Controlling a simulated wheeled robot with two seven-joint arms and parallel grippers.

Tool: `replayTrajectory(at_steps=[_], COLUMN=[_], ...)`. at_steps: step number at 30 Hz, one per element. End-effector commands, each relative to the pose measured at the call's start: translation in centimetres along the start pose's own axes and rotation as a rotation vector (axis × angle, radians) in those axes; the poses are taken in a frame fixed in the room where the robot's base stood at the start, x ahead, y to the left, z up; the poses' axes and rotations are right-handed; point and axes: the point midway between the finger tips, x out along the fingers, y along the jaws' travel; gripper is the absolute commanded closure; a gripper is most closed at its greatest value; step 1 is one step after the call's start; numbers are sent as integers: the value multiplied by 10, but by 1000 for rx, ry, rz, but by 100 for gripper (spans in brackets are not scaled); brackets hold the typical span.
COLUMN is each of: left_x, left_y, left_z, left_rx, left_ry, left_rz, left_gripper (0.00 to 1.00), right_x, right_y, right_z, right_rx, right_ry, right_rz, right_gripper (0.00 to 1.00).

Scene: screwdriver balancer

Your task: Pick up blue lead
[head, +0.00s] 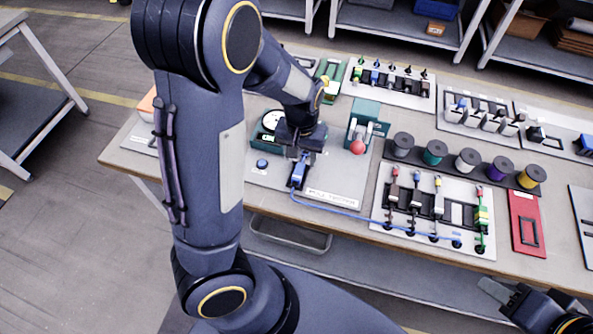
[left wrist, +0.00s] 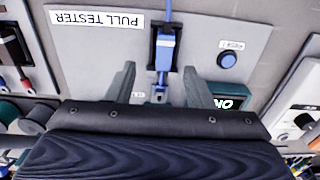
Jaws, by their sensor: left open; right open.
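The blue lead's connector (head: 298,174) sits in a black holder on the grey pull tester plate. Its blue cable (head: 370,217) runs right along the plate's front to the lead rack. In the left wrist view the blue connector (left wrist: 165,48) lies in its holder, between and just beyond my left fingertips. My left gripper (head: 302,154) is above the connector's rear end; its fingers (left wrist: 161,78) are apart, one on each side, with nothing visibly held. My right gripper (head: 497,291) is open and empty at the lower right, off the table's front edge.
A red-knobbed teal lever press (head: 361,130) stands right of my left gripper, with a dial gauge (head: 270,122) to its left. A blue button (head: 262,163) is nearby. The lead rack (head: 435,238), spools (head: 467,160) and red case (head: 526,222) fill the right side.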

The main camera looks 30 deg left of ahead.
Motion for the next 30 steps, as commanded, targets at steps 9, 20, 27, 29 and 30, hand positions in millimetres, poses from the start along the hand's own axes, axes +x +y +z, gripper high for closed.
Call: replayTrajectory(at_steps=[9, 20, 27, 29, 30], left_x=[40, 72, 72, 72, 72], left_y=[-6, -8, -8, -8, -8], left_z=[3, 3, 3, 3, 3], left_rx=[-3, 0, 0, 0, 0], left_ry=[-7, -2, -2, -2, -2], left_rz=[-3, 0, 0, 0, 0], left_gripper=[53, 53, 64, 72, 78], right_x=[1, 2, 2, 2, 2], right_y=[0, 1, 1, 1, 1], right_z=[1, 1, 1, 1, 1], right_rx=[0, 0, 0, 0, 0], right_ry=[0, 0, 0, 0, 0], right_rz=[0, 0, 0, 0, 0], right_gripper=[58, 58, 58, 58, 58])
